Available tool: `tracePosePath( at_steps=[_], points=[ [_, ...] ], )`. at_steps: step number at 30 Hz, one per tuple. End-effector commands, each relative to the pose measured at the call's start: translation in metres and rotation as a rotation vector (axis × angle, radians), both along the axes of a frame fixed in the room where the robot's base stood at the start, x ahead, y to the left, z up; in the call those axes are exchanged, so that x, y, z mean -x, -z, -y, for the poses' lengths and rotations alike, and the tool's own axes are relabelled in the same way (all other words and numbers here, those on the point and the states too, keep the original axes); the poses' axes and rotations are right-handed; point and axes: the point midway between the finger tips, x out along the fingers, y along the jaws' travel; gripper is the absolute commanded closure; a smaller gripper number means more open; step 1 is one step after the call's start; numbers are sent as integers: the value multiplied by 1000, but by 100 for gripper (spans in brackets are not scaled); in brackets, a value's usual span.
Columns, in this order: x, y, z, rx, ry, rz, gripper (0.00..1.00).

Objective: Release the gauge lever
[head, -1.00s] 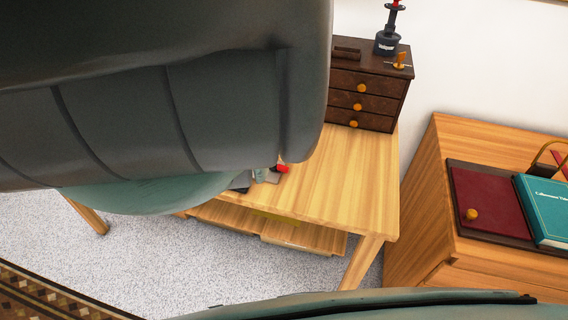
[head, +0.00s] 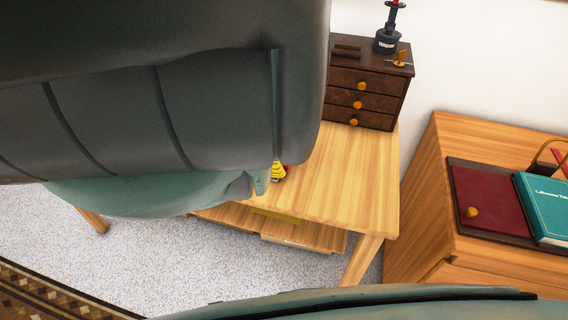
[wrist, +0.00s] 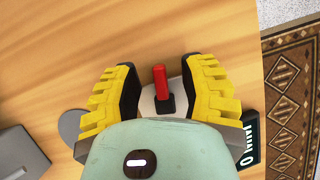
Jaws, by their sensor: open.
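The gauge lever (wrist: 160,82) has a red handle on a black base. It stands on a pale plate (wrist: 147,100) on the wooden table, in the middle of the wrist view. My gripper (wrist: 159,80) has yellow ribbed fingers spread on either side of the lever. It is open, with gaps visible between the lever and both fingers. A dark box with a white digit readout (wrist: 250,137) lies right of the right finger.
A grey block (wrist: 20,155) and a grey disc (wrist: 70,127) lie left of the gripper. A dark drawer chest (head: 365,85) stands at the table's back, with a black stand (head: 387,42) on top. The table's right part (head: 345,185) is clear. A wooden cabinet (head: 430,200) with books stands at right.

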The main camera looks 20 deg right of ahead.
Motion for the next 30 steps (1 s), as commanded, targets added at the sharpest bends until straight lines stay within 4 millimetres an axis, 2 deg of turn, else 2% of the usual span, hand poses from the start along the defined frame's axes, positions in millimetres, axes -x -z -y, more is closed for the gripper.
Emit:
tracePosePath(
  at_steps=[4,5,18,30],
  points=[
    [0,0,0,0,0,0,59],
    [0,0,0,0,0,0,55],
    [0,0,0,0,0,0,100],
    [0,1,0,-1,5,1,100]
  ],
)
